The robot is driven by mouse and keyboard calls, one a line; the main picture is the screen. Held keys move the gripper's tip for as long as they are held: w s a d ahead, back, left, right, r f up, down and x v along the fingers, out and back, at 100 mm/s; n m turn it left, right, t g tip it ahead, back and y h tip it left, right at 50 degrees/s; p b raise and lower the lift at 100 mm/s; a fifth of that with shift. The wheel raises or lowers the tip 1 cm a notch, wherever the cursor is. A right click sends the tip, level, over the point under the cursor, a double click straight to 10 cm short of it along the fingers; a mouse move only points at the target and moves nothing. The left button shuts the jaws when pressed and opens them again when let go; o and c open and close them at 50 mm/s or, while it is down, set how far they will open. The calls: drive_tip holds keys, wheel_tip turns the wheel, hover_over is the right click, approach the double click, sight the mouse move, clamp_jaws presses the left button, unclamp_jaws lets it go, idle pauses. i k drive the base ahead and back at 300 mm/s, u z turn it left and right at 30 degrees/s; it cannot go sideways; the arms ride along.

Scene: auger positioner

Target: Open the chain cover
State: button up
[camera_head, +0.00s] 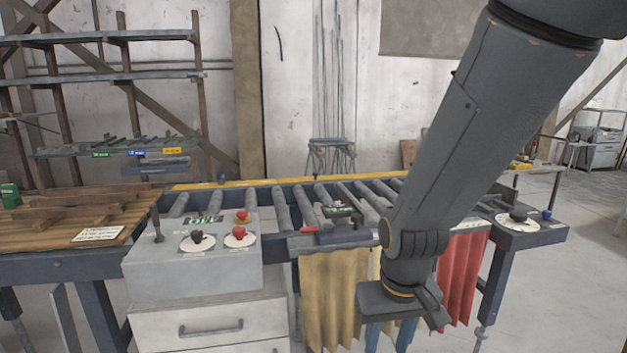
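No part stands out clearly as the chain cover, and I cannot tell which piece it is. A low grey unit (345,234) with a red end and a green label sits on the front side of the roller conveyor (287,208). My arm crosses in front of the conveyor from the upper right and hides part of it. The dark block at the arm's end, my gripper (402,305), hangs in front of the cloth strips, below the conveyor's front edge. Its fingers cannot be made out, and nothing is seen held.
A control box (195,250) with red and black knobs stands left of centre on a drawer cabinet (212,325). A wooden-topped table (75,220) is at left. Beige (333,295) and red (462,275) cloths hang below the conveyor. Open floor lies at right.

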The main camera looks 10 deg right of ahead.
sight(340, 176)
drive_tip(key=z, duration=2.1)
drive_tip(key=i, duration=4.9)
drive_tip(key=u, duration=2.65)
drive_tip(key=i, duration=1.65)
